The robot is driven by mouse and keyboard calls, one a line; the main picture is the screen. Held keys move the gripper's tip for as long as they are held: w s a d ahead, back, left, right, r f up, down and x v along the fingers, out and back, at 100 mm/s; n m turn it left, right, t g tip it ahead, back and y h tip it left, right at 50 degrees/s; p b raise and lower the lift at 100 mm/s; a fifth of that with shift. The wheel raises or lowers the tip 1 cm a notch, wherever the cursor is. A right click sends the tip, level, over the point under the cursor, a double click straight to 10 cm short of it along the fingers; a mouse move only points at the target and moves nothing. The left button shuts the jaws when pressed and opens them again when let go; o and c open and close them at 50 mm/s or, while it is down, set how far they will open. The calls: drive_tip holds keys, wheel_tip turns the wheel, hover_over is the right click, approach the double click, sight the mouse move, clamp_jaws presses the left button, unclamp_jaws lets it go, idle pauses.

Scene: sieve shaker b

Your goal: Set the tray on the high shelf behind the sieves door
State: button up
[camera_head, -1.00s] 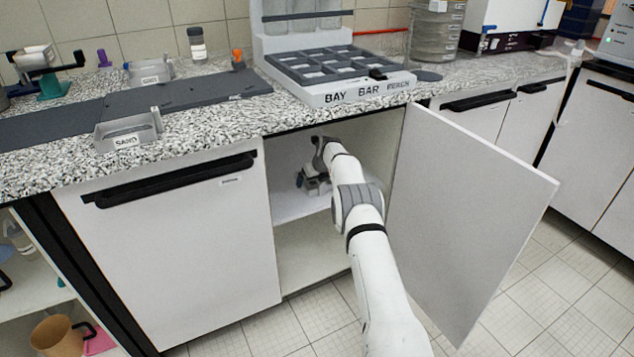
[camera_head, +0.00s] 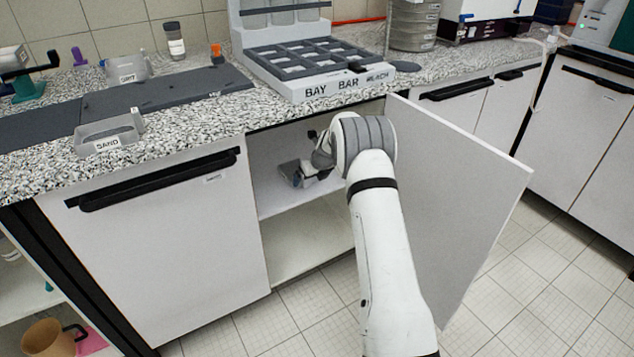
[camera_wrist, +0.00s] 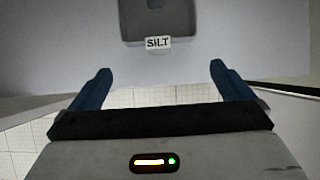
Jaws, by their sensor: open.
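A small grey tray labelled SILT (camera_wrist: 160,20) rests on the upper shelf (camera_head: 285,201) inside the open cupboard. In the head view the tray (camera_head: 289,171) shows just left of my gripper, partly hidden by it. My gripper (camera_wrist: 160,70) is open and empty, its two blue fingers apart and pointing toward the tray's labelled front, with a gap between them and the tray. In the head view my gripper (camera_head: 310,179) is inside the cupboard mouth, largely hidden by my wrist. The cupboard door (camera_head: 460,200) stands wide open on the right.
The worktop above carries a rack marked BAY BAR BEACH (camera_head: 345,85), a SAND tray (camera_head: 110,135), a GRIT tray (camera_head: 128,70) and a stack of sieves (camera_head: 413,25). A closed cupboard front (camera_head: 170,240) is on the left. The lower cupboard shelf (camera_head: 305,240) looks empty.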

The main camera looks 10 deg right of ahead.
drive_tip(key=s+a+r+n+g, duration=0.1)
drive_tip(key=s+r+n, duration=0.5)
drive_tip(key=s, duration=0.3)
drive_tip(key=s+a+r+n+g, duration=0.1)
drive_tip(key=s+a+r+n, duration=0.1)
drive_tip(key=s+r+n, duration=0.5)
drive_tip(key=s+a+r+n, duration=0.1)
drive_tip(key=s+r+n, duration=0.35)
drive_tip(key=s, duration=0.55)
drive_tip(key=s+r+n+g+h, duration=0.1)
drive_tip(key=s+r+n+g, duration=0.1)
drive_tip(key=s+n, duration=1.3)
drive_tip(key=s, duration=1)
drive_tip(key=shift+s+r+g+h, duration=0.25)
drive_tip(key=shift+s+g+h, duration=0.05)
drive_tip(key=shift+s+h, duration=0.1)
